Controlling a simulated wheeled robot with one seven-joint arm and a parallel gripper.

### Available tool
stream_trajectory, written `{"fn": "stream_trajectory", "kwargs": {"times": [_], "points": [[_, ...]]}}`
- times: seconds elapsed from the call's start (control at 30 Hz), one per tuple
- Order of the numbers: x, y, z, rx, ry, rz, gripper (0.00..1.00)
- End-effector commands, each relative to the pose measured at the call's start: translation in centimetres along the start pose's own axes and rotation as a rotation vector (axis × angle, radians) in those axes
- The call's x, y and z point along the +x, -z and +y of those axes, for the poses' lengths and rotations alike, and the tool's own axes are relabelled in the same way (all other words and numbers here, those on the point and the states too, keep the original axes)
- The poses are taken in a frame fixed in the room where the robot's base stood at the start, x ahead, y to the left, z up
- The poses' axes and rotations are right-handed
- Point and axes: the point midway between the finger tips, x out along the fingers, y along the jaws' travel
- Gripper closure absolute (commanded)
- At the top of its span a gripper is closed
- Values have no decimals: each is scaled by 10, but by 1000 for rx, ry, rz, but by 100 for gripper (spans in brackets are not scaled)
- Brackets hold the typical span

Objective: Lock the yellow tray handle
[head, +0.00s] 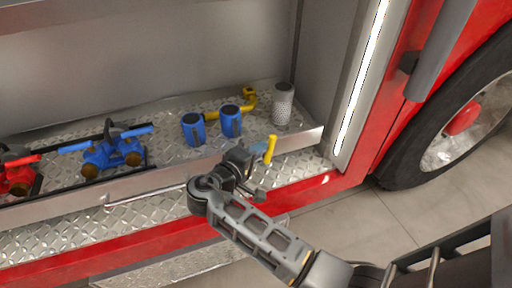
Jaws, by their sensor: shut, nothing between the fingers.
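The yellow tray handle (270,149) is a short bar standing up, slightly tilted, at the front lip of the metal tray (307,138). My gripper (259,152) is shut and empty, just left of the handle. It is close against the handle, but I cannot tell whether they touch. My wrist and gripper hide part of the tray lip and the handle's base.
On the tray stand two blue cylinders (193,128), a yellow pipe fitting (249,98), a perforated grey cylinder (283,104), a blue valve (112,150) and a red valve (17,172). A lit door post (358,80) and wheel (460,125) are at right.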

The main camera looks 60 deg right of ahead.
Motion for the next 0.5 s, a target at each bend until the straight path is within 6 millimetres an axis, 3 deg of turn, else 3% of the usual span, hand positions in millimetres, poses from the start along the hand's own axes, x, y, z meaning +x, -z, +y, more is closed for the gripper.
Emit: {"fn": "stream_trajectory", "kwargs": {"times": [0.13, 0.5], "points": [[5, -4, 13, 70, 104, -2, 100], [24, -17, 22, 267, 397, -3, 100]]}}
